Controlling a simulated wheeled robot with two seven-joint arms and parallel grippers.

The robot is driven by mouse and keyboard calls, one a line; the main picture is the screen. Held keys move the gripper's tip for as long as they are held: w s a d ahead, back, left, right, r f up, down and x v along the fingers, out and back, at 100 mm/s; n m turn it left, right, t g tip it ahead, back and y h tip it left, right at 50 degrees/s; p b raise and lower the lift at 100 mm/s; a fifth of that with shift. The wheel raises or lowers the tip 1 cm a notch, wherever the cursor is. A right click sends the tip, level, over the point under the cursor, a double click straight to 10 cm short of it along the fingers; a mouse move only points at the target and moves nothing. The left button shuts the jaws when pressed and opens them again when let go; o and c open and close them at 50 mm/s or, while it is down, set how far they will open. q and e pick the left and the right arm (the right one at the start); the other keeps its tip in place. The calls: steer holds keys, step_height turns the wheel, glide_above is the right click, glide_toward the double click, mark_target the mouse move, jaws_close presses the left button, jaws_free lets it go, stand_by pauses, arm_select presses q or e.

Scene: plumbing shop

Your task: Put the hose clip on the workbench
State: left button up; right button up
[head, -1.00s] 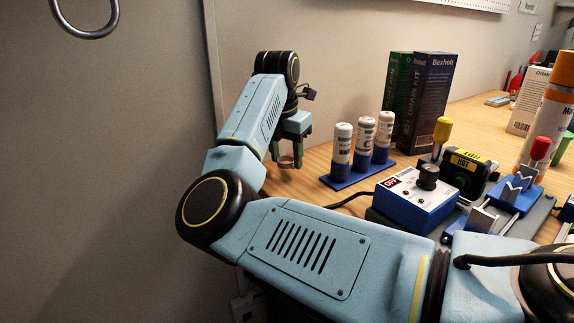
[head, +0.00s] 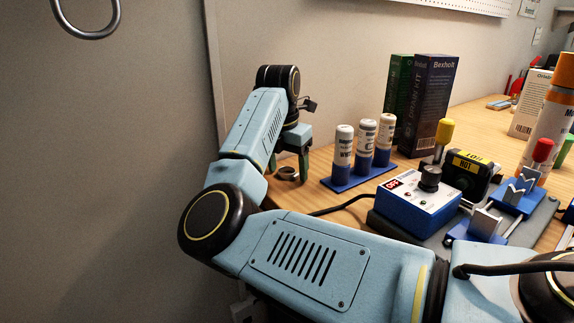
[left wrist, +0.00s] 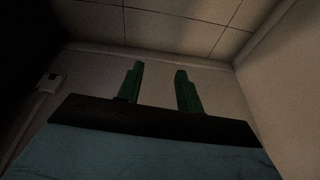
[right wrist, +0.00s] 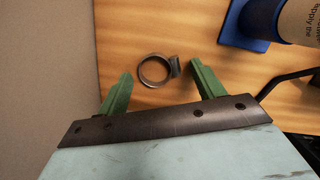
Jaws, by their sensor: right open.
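The hose clip (head: 288,173) is a small metal ring with a screw housing. It lies on the wooden workbench (head: 318,200), near its left end. In the right wrist view the clip (right wrist: 155,71) lies on the wood between and just beyond the spread green fingertips, with gaps around it. My right gripper (head: 288,163) is open and low over the clip; it also shows in the right wrist view (right wrist: 160,80). My left gripper (left wrist: 159,78) shows only in the left wrist view, with its fingers apart and nothing between them, facing a wall and ceiling.
A blue rack (head: 355,176) with three white-capped tubes stands right of the clip. Behind it are dark boxes (head: 428,95). A blue control box (head: 415,205) with a cable sits further right. The wall (head: 150,150) is close on the left.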

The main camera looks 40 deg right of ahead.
steer(key=shift+r, duration=0.15)
arm_select(q)
steer(key=a+f+p, duration=0.3)
steer(key=f, duration=0.6)
steer(key=shift+w+g+y+p, duration=0.25)
steer(key=shift+g+y+p, duration=0.05)
steer(key=shift+y+p, duration=0.1)
arm_select(e)
step_height(320, 180, up, 12)
steer(key=a, duration=0.1)
steer(key=shift+s+a, duration=0.25)
steer(key=shift+a, duration=0.1)
arm_select(q)
steer(key=shift+a+f, duration=0.1)
